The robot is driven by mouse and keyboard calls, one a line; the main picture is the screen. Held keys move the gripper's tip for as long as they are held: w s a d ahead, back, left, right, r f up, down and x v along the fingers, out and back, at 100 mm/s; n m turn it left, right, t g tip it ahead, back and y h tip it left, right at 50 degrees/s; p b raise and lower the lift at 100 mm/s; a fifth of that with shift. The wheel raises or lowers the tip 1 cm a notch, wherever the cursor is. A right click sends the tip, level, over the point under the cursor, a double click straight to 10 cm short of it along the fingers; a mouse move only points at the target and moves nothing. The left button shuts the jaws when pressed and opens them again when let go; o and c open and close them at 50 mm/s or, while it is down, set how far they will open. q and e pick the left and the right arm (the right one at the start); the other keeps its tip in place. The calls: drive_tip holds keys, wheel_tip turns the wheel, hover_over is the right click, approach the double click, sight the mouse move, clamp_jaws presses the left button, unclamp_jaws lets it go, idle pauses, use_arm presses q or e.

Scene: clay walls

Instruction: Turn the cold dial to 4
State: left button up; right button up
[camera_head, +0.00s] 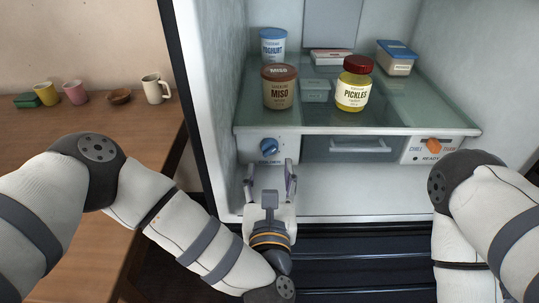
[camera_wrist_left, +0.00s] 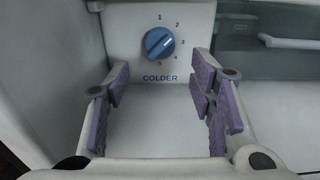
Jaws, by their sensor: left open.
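The cold dial (camera_head: 269,146) is a round blue knob on a white panel at the fridge's left, under the glass shelf. In the left wrist view the dial (camera_wrist_left: 160,42) has numbers 1 to 5 around its right side and "COLDER" below. Its white line slants from lower left to upper right; I cannot tell exactly which number it marks. My left gripper (camera_head: 269,176) is open and empty, just below and in front of the dial. Its purple-padded fingers (camera_wrist_left: 160,88) stand wide apart, not touching the dial. My right gripper is out of view.
Miso (camera_head: 279,93), pickles (camera_head: 353,90), yoghurt (camera_head: 273,47) and a blue-lidded tub (camera_head: 396,58) stand on the glass shelf (camera_head: 320,118). A drawer (camera_head: 350,149) and an orange switch (camera_head: 433,146) are right of the dial. A wooden table (camera_head: 100,130) with cups is left.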

sight(271, 153)
use_arm(q)
drive_tip(key=w, duration=0.2)
drive_tip(key=w+r, duration=0.1)
drive_tip(key=w, duration=0.2)
drive_tip(key=shift+r, duration=0.2)
drive_tip(key=c, duration=1.1)
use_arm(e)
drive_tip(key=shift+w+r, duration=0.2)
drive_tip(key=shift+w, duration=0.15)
use_arm(q)
drive_tip(key=shift+m, duration=0.3)
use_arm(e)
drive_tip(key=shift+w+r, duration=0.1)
use_arm(q)
drive_tip(key=m+p, duration=0.1)
drive_tip(key=m, duration=0.3)
drive_tip(key=m+p, duration=0.1)
drive_tip(key=m, duration=0.3)
drive_tip(key=shift+d+m, duration=0.1)
drive_tip(key=shift+m, duration=0.2)
drive_tip(key=m, duration=0.4)
drive_tip(key=shift+d+p, duration=0.1)
drive_tip(key=shift+p, duration=0.3)
drive_tip(key=shift+f+m+p, duration=0.2)
drive_tip(key=shift+m+p, duration=0.1)
drive_tip(key=shift+m, duration=1.9)
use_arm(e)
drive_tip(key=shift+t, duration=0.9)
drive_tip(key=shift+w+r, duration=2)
